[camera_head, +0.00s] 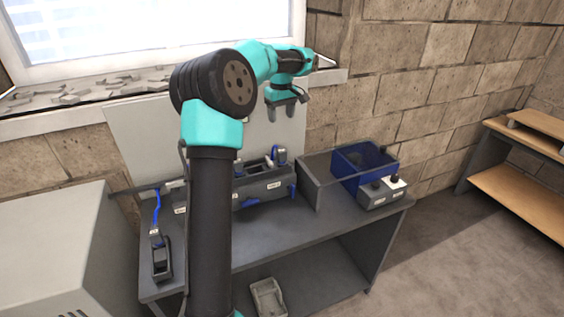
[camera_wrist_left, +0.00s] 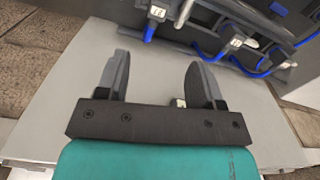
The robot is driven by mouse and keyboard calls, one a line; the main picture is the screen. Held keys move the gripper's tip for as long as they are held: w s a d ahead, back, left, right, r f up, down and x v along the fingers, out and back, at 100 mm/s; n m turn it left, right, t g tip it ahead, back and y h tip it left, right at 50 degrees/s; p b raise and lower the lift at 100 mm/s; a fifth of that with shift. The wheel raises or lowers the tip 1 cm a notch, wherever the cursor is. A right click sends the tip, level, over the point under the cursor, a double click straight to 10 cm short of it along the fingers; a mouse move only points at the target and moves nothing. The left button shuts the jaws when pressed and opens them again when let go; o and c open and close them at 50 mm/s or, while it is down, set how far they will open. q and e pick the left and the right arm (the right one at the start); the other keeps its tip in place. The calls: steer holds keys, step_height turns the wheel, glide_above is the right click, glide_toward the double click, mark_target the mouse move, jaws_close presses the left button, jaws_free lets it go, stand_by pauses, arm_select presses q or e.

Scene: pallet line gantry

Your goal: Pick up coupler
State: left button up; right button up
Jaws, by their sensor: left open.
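My left gripper (camera_head: 283,108) hangs above the back of the grey workbench (camera_head: 262,243), in front of the pale back panel. Its two fingers stand apart with nothing gripped; they also show in the left wrist view (camera_wrist_left: 156,68). I cannot identify the coupler for certain. A small pale metallic piece (camera_wrist_left: 178,102) shows beside the base of the right-hand finger in the wrist view; I cannot tell whether it is the coupler. A grey rack (camera_head: 268,188) with blue and dark parts stands on the bench, partly hidden by my arm. My right gripper is not in view.
A dark device (camera_head: 161,260) with a blue cable is at the left front. A tray (camera_head: 268,298) lies below. The front bench top is mostly clear.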

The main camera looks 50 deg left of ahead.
mark_target(282, 150)
arm_select(q)
step_height(282, 150, down, 12)
steer(key=shift+r, duration=0.25)
steer(key=shift+f, duration=0.15)
steer(key=shift+w+f, duration=0.15)
steer(key=shift+f, duration=2.3)
steer(key=shift+c, duration=0.4)
steer(key=c, duration=1)
steer(key=shift+r, duration=0.15)
step_height(282, 150, up, 10)
steer(key=shift+f, duration=0.1)
